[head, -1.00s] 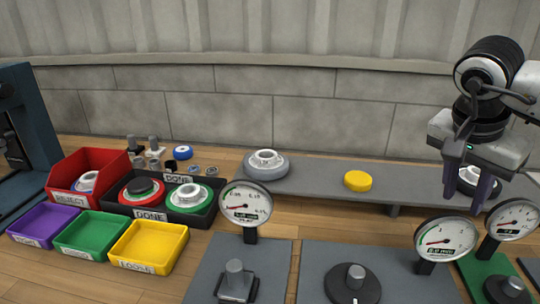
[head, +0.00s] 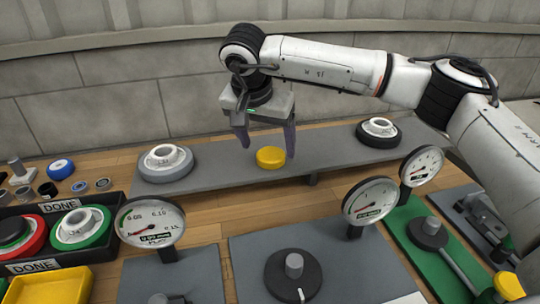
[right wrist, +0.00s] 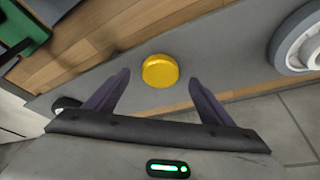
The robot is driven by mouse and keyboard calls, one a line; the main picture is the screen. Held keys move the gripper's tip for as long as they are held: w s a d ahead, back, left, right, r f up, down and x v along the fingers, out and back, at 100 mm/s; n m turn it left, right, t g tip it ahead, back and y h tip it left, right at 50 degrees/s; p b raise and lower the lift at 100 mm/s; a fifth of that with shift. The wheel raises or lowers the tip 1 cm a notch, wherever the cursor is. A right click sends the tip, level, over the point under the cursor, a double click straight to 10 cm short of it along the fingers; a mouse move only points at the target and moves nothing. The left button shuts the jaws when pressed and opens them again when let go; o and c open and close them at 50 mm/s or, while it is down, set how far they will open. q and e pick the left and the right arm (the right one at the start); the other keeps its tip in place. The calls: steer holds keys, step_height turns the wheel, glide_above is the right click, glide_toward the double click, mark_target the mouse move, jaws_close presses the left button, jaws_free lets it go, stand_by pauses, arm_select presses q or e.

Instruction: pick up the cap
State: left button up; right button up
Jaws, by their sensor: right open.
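The cap is a round yellow disc (head: 270,157) lying on the grey shelf (head: 222,180) in the head view. It also shows in the right wrist view (right wrist: 160,71), just past the fingertips and between their lines. My right gripper (head: 268,150) is open and empty, pointing down, with its fingers to either side of the cap as seen from the head. The cap looks apart from both fingers. In the right wrist view, the open fingers (right wrist: 162,82) frame the near side of the cap. My left gripper is not in view.
A grey-rimmed wheel (head: 165,164) stands on the shelf to the left, a black-rimmed one (head: 379,132) to the right. Dial gauges (head: 150,224) (head: 370,200) stand in front. A black tray (head: 113,215) and a yellow bin (head: 55,288) are at lower left.

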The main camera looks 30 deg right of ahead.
mark_target(271, 153)
steer(key=x, duration=0.3)
steer(key=shift+w+d+f, duration=0.15)
steer(key=shift+d+f, duration=0.05)
steer(key=c, duration=1.1)
steer(key=shift+r, duration=0.1)
